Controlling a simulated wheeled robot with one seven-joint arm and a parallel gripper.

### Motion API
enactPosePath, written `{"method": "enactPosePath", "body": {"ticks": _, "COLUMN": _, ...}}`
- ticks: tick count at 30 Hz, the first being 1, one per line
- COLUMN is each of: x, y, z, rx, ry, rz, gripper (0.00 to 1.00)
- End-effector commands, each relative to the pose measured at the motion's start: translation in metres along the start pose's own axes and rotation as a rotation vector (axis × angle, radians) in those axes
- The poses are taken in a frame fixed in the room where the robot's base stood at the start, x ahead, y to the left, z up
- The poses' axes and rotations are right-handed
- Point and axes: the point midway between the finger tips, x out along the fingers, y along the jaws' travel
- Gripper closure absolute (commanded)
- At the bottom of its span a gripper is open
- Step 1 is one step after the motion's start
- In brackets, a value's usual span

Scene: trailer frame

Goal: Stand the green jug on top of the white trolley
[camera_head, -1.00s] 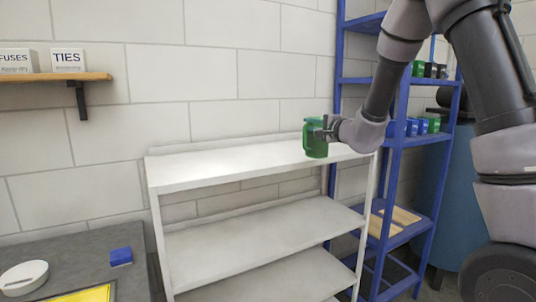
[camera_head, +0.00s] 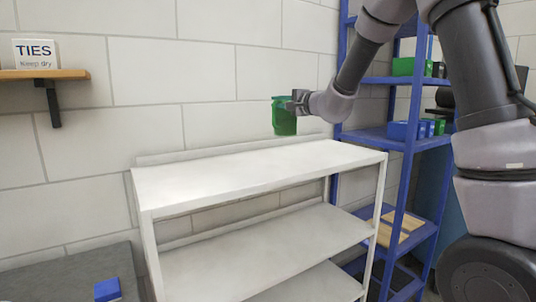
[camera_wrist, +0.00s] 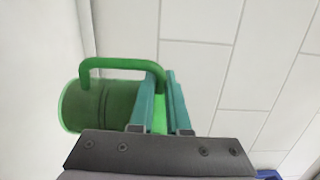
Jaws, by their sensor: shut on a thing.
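The green jug (camera_head: 284,117) is held upright in the air over the back part of the white trolley's top in the head view. The white trolley (camera_head: 230,176) has a bare top shelf and lower shelves below it. My gripper (camera_head: 297,104) comes from the right and is shut on the jug's handle. In the wrist view, the fingers of my gripper (camera_wrist: 165,104) close around the green handle, with the body of the jug (camera_wrist: 98,106) to the left. The jug's base appears apart from the trolley top.
A blue rack (camera_head: 405,150) with green and blue boxes stands to the right of the trolley. A wooden wall shelf (camera_head: 45,74) holds a TIES box (camera_head: 36,52) at left. A grey table (camera_head: 70,272) with a blue block (camera_head: 107,290) is at lower left.

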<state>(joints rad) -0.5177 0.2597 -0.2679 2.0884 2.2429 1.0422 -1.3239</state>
Motion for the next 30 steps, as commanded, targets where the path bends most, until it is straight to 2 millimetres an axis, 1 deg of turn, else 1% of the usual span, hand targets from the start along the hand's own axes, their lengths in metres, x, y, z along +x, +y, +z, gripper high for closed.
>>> {"method": "enactPosePath", "body": {"ticks": 6, "x": 0.001, "y": 0.040, "z": -0.002, "rx": 0.002, "ry": 0.001, "rz": 0.004, "gripper": 1.00}}
{"method": "enactPosePath", "body": {"ticks": 9, "x": 0.001, "y": 0.052, "z": -0.002, "rx": 0.001, "ry": 0.001, "rz": 0.002, "gripper": 1.00}}
{"method": "enactPosePath", "body": {"ticks": 13, "x": 0.001, "y": 0.062, "z": -0.003, "rx": 0.000, "ry": 0.000, "rz": 0.000, "gripper": 1.00}}
{"method": "enactPosePath", "body": {"ticks": 19, "x": 0.001, "y": 0.090, "z": -0.004, "rx": 0.001, "ry": 0.001, "rz": 0.003, "gripper": 1.00}}
{"method": "enactPosePath", "body": {"ticks": 22, "x": 0.001, "y": 0.095, "z": -0.004, "rx": 0.001, "ry": 0.001, "rz": -0.001, "gripper": 1.00}}
{"method": "enactPosePath", "body": {"ticks": 30, "x": 0.001, "y": 0.096, "z": -0.004, "rx": 0.000, "ry": 0.001, "rz": -0.001, "gripper": 1.00}}
